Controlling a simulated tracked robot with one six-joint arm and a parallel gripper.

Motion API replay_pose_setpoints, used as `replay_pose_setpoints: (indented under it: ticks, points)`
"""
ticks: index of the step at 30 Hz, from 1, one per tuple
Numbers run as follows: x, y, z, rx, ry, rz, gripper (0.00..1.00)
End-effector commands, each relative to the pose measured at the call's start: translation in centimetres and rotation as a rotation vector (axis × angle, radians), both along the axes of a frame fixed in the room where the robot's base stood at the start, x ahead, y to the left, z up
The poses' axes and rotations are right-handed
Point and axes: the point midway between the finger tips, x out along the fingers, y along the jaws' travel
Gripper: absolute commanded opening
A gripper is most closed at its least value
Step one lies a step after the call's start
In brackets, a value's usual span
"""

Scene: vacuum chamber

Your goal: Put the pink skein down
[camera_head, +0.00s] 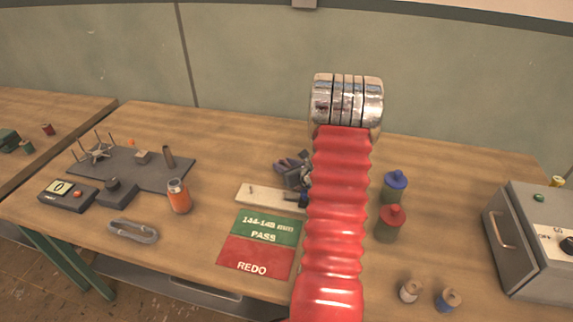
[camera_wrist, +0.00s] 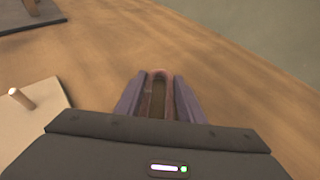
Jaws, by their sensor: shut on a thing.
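My gripper (camera_wrist: 158,98) shows in the wrist view with its two purple-grey fingers close together. They are shut on the pink skein (camera_wrist: 159,74), whose dull pink loop shows between them and curves round near the fingertips. The wooden table top lies below and beyond it. In the head view my gripper (camera_head: 284,164) is over the middle of the table, behind the pale board, and partly hidden by my red arm. The skein cannot be made out there. I cannot tell whether it touches the table.
The pale board (camera_head: 254,195) with pegs lies just in front of my gripper, and the green-and-red PASS/REDO mat (camera_head: 258,244) is nearer. An orange jar (camera_head: 179,196), a grey loop (camera_head: 133,231) and a dark pegged plate (camera_head: 140,176) are left. Blue-topped (camera_head: 395,187) and red-topped (camera_head: 391,224) containers stand right.

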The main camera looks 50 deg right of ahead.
Motion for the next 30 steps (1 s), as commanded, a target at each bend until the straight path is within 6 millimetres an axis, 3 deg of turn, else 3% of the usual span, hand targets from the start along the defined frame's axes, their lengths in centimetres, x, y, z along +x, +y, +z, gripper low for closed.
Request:
replay_pose_setpoints:
  ticks: [7,8,15,25,30]
  points:
    - [0.0,0.0,-0.2,0.001,0.001,0.001,0.14]
    - [0.0,0.0,-0.2,0.0,0.0,0.001,0.37]
    - [0.0,0.1,-0.2,0.0,0.001,0.001,0.54]
    - [0.1,0.1,0.1,-0.001,0.0,0.001,0.54]
    - [-1.3,0.4,0.6,-0.001,0.001,0.0,0.54]
